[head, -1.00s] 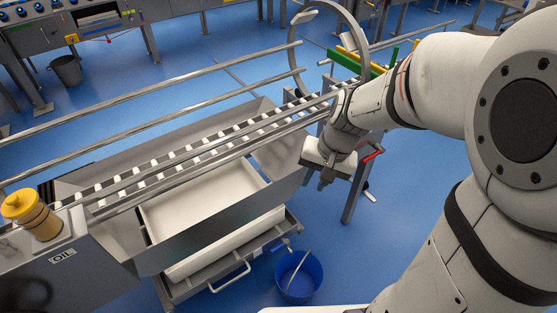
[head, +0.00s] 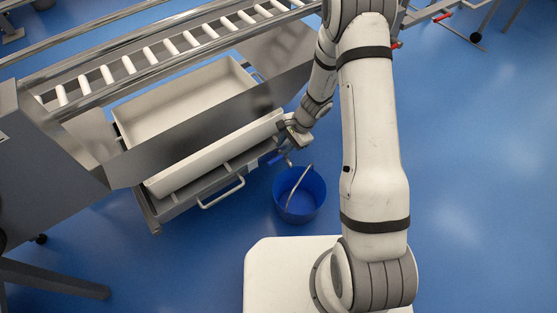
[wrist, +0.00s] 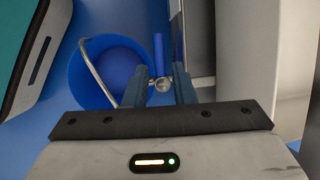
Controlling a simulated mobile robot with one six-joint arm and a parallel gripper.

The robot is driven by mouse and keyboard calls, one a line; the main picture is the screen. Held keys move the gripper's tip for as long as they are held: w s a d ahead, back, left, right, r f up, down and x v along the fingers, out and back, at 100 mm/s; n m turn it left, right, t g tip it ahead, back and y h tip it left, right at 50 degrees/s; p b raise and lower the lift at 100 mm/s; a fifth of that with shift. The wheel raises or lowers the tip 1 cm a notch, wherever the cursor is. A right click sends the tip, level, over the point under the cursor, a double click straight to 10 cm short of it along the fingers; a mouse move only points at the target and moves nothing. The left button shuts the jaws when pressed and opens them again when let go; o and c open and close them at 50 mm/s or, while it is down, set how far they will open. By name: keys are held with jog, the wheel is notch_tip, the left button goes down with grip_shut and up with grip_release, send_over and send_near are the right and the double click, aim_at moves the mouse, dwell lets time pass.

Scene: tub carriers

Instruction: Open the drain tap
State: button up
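The drain tap (wrist: 162,84) is a small round metal fitting with a blue lever (wrist: 158,55), in the middle of the wrist view. In the head view its blue lever (head: 276,159) shows at the right front corner of the white tub (head: 215,160). My gripper (wrist: 161,78) points down at the tap, its two dark fingers apart on either side of the metal fitting. In the head view my gripper (head: 291,146) is beside the tub's corner. Whether the fingers touch the tap is not clear. The lever stands beyond the fingers, not between them.
A blue bucket (head: 300,208) with a raised handle stands on the floor below the tap. The tub sits on a metal carrier with a push handle (head: 222,193), under the roller conveyor (head: 150,60).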

aim_at(274, 160)
jog(key=b+x, duration=0.2)
jog(key=x, duration=0.4)
jog(key=shift+s+a+f+b, duration=0.1)
jog(key=shift+a+f+b, duration=0.1)
jog(key=shift+f+b, duration=0.15)
jog(key=shift+c, duration=0.4)
grip_shut()
